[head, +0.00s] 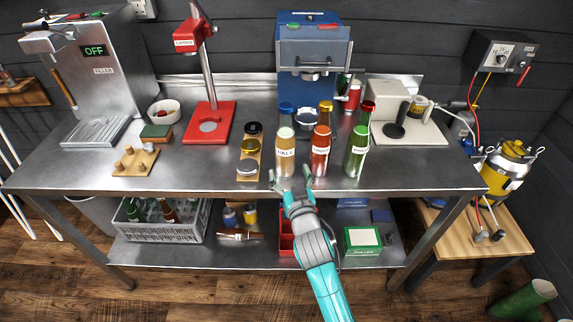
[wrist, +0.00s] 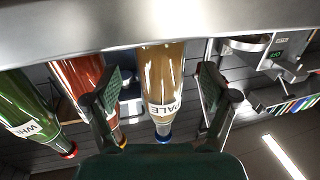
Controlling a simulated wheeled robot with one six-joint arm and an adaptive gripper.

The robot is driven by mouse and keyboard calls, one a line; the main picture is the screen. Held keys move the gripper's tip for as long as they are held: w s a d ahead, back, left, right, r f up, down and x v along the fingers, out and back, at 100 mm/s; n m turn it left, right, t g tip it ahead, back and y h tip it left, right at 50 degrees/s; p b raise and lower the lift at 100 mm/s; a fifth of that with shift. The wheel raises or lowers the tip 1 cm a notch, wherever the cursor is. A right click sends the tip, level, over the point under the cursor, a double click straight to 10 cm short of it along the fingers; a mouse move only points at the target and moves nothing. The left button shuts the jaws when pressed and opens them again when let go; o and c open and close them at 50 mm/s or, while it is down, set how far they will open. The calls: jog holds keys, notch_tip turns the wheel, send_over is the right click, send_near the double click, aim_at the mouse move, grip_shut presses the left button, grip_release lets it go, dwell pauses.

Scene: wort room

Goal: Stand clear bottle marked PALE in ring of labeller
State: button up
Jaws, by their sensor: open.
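The clear bottle marked PALE (head: 285,158) stands upright near the bench's front edge, holding pale amber liquid under a blue cap. My gripper (head: 291,180) is open and empty, low at the front of this bottle. In the wrist view the PALE bottle (wrist: 161,75) shows between the two spread fingers, with no clear contact. A cream machine with a yellow roll (head: 388,103), which looks like the labeller, stands at the back right. A round black part (head: 394,131) sits on its base; I cannot tell if this is the ring.
A red-liquid bottle (head: 320,160) and a green bottle (head: 356,160) stand close to the right of PALE. A wooden holder with jars (head: 248,172) is close on its left. A blue machine (head: 314,50) stands behind. Bench (head: 430,175) is clear at front right.

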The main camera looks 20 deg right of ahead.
jog(key=s, duration=0.7)
jog(key=shift+s+a, duration=0.25)
jog(key=shift+a, duration=0.1)
jog(key=s+f+n+g+y, duration=0.1)
jog(key=s+f, duration=0.4)
jog(key=s, duration=0.6)
jog(key=s+f+g+y, duration=0.1)
jog(key=s+f, duration=0.4)
jog(key=s, duration=0.6)
jog(key=s+r, duration=0.2)
jog(key=s, duration=0.8)
jog(key=s+d+r+g, duration=0.1)
jog(key=s+r, duration=0.1)
jog(key=s, duration=0.7)
jog(key=shift+s, duration=0.4)
